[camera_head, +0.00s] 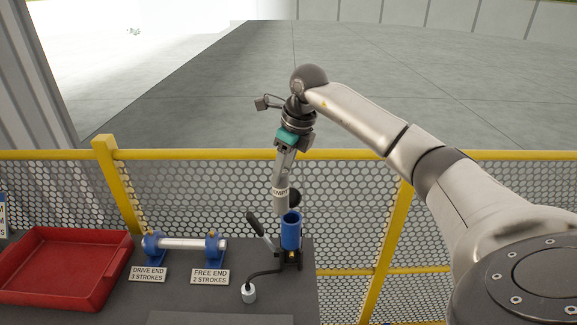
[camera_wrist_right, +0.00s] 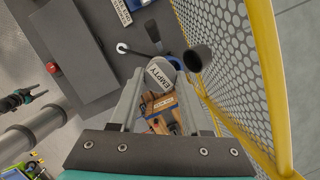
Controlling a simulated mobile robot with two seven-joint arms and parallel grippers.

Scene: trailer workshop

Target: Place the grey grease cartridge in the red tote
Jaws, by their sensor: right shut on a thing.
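The grey grease cartridge (camera_head: 280,193), marked EMPTY, hangs roughly upright in my right gripper (camera_head: 285,160). In the right wrist view the gripper's fingers (camera_wrist_right: 168,105) are shut on the cartridge (camera_wrist_right: 161,76). Its lower end is just above and slightly left of the blue barrel (camera_head: 291,232) at the bench's right end; I cannot tell whether they touch. The red tote (camera_head: 62,262) stands on the left of the bench and looks empty. What seems to be my left gripper (camera_wrist_right: 20,99) shows small at the left of the right wrist view; its jaws are unclear.
A grey shaft (camera_head: 184,244) rests in blue supports behind signs for DRIVE END and FREE END, between tote and barrel. A black lever (camera_head: 261,231) and a small grey fitting on a hose (camera_head: 249,293) lie beside the barrel. A yellow mesh fence (camera_head: 200,155) runs behind the bench.

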